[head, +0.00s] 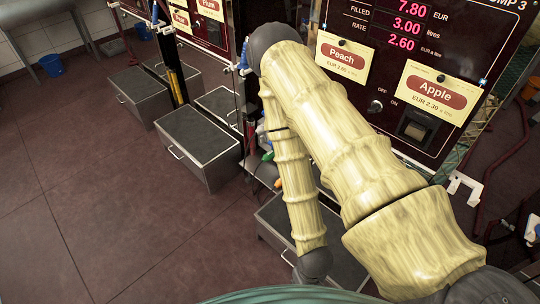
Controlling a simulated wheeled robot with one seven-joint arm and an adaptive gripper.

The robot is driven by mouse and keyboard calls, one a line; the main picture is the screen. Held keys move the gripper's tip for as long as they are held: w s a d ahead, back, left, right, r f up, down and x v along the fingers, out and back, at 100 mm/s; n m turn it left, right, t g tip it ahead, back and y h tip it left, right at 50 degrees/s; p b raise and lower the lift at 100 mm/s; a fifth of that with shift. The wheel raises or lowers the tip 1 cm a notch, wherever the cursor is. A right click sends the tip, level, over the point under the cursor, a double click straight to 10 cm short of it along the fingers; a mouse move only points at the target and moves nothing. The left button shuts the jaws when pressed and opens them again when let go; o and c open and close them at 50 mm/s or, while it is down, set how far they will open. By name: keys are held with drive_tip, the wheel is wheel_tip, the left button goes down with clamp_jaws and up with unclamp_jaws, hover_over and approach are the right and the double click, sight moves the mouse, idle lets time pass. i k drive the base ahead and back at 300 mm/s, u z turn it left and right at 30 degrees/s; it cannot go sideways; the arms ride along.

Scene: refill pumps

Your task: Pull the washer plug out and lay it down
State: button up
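I cannot make out the washer plug in the head view. My bamboo-coloured arm crosses the middle and right of the picture and hides part of what stands behind it. It bends at a dark joint near the top and runs down to another dark joint at the lower middle. My gripper does not show, so I cannot tell whether it holds anything.
The dark pump panel (385,83) at the upper right has a lit display, Peach and Apple labels, and a knob. A white bracket (462,188) sticks out below it. Grey step boxes (199,136) line the pumps. The red-brown floor at left is clear.

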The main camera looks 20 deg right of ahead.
sight(270, 154)
drive_tip(key=u, duration=1.05)
drive_tip(key=i, duration=3.8)
drive_tip(key=z, duration=3.35)
